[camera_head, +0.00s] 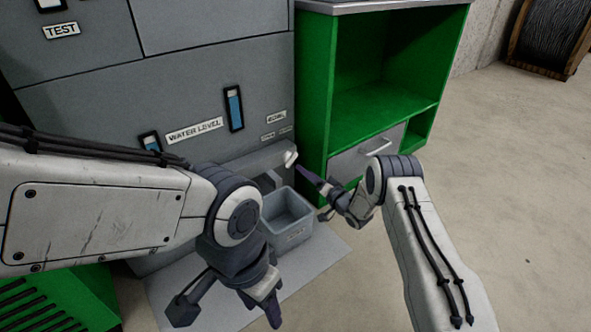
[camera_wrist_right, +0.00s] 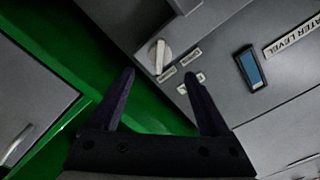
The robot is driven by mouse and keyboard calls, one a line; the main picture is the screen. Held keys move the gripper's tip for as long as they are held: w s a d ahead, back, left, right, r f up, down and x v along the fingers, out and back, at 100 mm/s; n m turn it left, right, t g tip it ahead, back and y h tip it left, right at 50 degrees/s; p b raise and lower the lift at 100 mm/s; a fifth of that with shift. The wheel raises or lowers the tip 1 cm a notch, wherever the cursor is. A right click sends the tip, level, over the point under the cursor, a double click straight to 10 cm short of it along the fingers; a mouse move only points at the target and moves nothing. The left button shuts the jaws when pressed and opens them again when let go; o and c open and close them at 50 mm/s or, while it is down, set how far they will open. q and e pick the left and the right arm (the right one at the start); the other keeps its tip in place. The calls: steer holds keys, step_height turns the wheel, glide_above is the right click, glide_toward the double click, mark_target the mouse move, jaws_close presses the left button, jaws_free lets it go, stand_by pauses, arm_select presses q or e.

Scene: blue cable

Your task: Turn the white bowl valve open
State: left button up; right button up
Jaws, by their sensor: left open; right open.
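The white valve knob (camera_head: 290,158) is on the front of the grey machine, near its right edge. In the right wrist view the knob (camera_wrist_right: 158,58) is round with a raised bar across it, beside small labels too blurred to read. My right gripper (camera_head: 303,170) is close to the knob in the head view. In the right wrist view its open fingers (camera_wrist_right: 159,76) are apart, with the knob just beyond and between the tips, and nothing between them. My left gripper (camera_head: 264,298) is low in front of the machine, pointing down, away from the knob.
A grey open bin (camera_head: 287,216) stands below the knob on a light mat (camera_head: 325,255). A green cabinet (camera_head: 370,105) with a grey drawer (camera_head: 368,153) stands close to the right. Blue level gauges (camera_head: 234,107) are on the machine.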

mark_target(293, 161)
steer(key=b+x, duration=0.4)
steer(key=x, duration=0.3)
steer(key=shift+w+a, duration=0.15)
jaws_close()
